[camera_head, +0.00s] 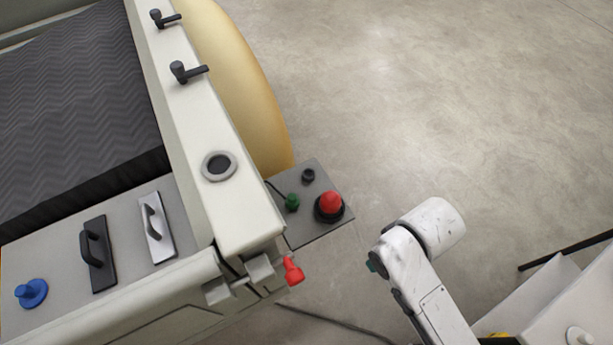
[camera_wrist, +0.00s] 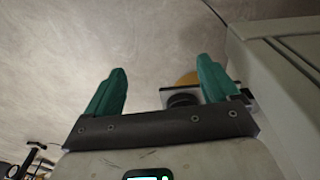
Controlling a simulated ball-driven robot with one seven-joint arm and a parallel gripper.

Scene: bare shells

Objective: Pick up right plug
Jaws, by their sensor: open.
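My gripper (camera_wrist: 162,75) is open in the wrist view, with two teal fingers apart and nothing between their tips. In the head view my white arm is at lower right, its fingers mostly hidden. A red plug-like piece (camera_head: 293,270) sticks out at the right front corner of the beige machine (camera_head: 240,230), left of my arm and apart from it. A blue round piece (camera_head: 31,292) sits at the machine's far left. No piece is clearly marked as the right plug.
A grey side panel (camera_head: 300,233) carries a red button (camera_head: 330,203), a green knob (camera_head: 292,202) and a black knob (camera_head: 308,176). Two handles stand on the machine's front deck. A dark cable (camera_head: 340,322) lies on the floor. Open floor (camera_head: 430,110) spreads at upper right.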

